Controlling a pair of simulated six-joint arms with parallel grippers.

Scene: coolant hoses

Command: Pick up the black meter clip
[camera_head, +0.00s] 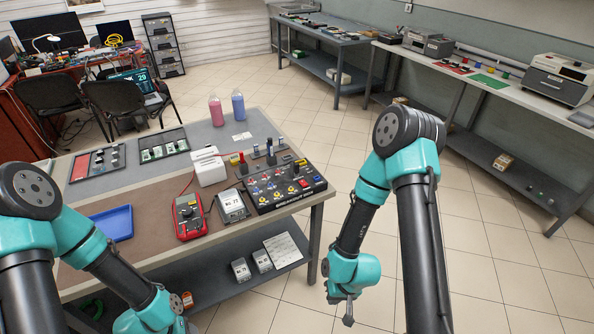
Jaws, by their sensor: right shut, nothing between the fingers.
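A red multimeter (190,216) lies on the table's brown mat, with a red lead running up from it. Small red and dark pieces, which may be the meter clips, stand by the white box (208,166); a dark one (243,165) may be the black clip, but it is too small to be sure. My right gripper (347,311) is shut and empty, pointing down over the floor, right of the table and well away from these pieces. My left arm reaches down at the lower left; its gripper fingers are not in view.
A black control panel (284,187) with colored knobs and a grey labelled box (232,206) stand close by. A blue tray (111,223) lies at the left. Pink (216,111) and blue (238,106) bottles stand at the back. Open floor lies to the right.

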